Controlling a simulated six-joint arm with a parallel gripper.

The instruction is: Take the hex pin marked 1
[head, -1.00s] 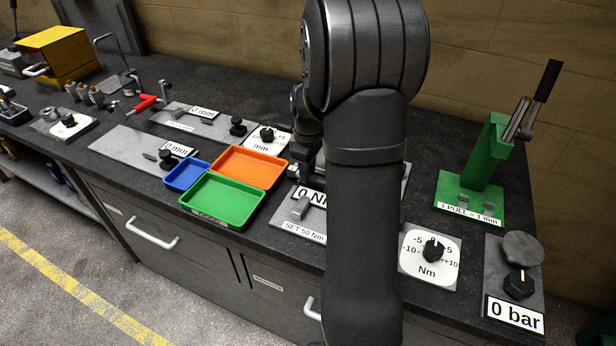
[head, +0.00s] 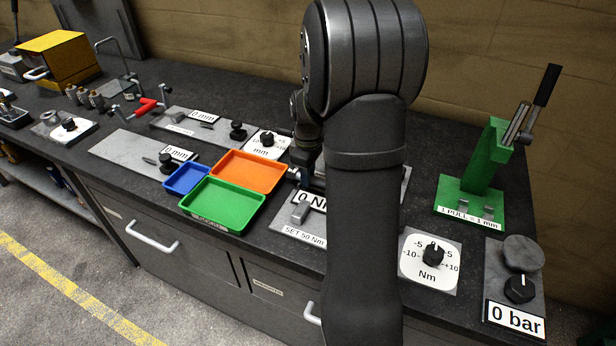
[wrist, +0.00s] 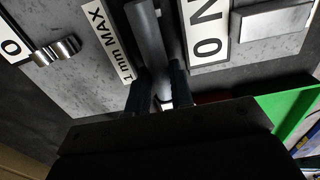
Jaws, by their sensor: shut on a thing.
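In the wrist view my gripper (wrist: 158,95) is shut on a slim grey pin-like bar (wrist: 148,35). The bar runs up the picture from between the two dark fingers. No number 1 can be read on it, so I cannot tell from its marking whether it is the hex pin. It is over or close to a grey plate, beside a label reading 1 mm MAX (wrist: 107,42); I cannot tell whether it touches the plate. In the head view my arm hides the fingertips and the bar.
The 0 Nm label (wrist: 208,35) and a grey block (wrist: 275,20) lie close to the right of the bar in the wrist view. Green (head: 222,228), blue (head: 172,190) and orange trays (head: 285,182) stand left of my arm. A green lever press (head: 487,165) stands right.

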